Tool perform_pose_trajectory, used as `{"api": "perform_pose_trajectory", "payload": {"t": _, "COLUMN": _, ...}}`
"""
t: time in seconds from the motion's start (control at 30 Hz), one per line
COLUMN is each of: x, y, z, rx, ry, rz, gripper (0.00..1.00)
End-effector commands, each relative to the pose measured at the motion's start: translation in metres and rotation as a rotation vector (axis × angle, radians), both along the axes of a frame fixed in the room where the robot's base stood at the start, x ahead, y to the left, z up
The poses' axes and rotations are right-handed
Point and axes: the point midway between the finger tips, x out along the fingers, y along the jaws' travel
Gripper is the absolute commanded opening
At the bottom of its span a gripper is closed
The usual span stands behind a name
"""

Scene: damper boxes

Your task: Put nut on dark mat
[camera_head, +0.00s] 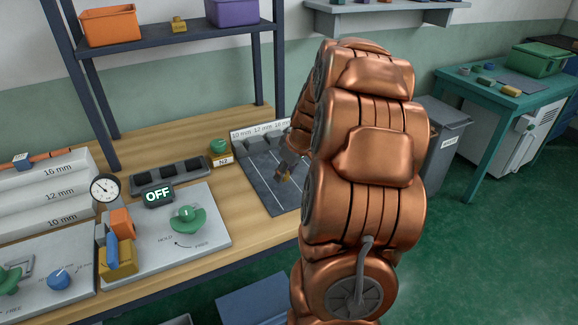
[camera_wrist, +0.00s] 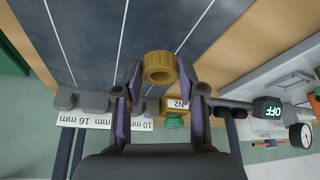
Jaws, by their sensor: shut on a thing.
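The dark mat (camera_wrist: 88,35) with thin white lines lies beneath the nut in the wrist view. In the head view the mat (camera_head: 253,183) is on the wooden bench, partly hidden by my arm. I cannot tell whether the nut touches the mat.
Grey blocks and a size label strip (camera_head: 262,131) line the mat's back edge. A green knob (camera_head: 218,146) with an N2 tag stands left of it. A grey panel (camera_head: 205,245) with a green handle and an OFF display (camera_head: 159,196) lie further left. A shelf post rises behind.

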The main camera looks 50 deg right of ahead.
Motion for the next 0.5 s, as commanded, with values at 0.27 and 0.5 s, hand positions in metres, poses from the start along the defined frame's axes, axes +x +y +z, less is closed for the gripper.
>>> {"api": "perform_pose_trajectory", "payload": {"t": 0.27, "x": 0.022, "y": -0.034, "z": -0.002, "rx": -0.004, "ry": -0.002, "rz": -0.004, "gripper": 0.0}}
{"api": "perform_pose_trajectory", "payload": {"t": 0.5, "x": 0.034, "y": -0.051, "z": -0.005, "rx": -0.001, "ry": -0.001, "rz": -0.004, "gripper": 0.0}}
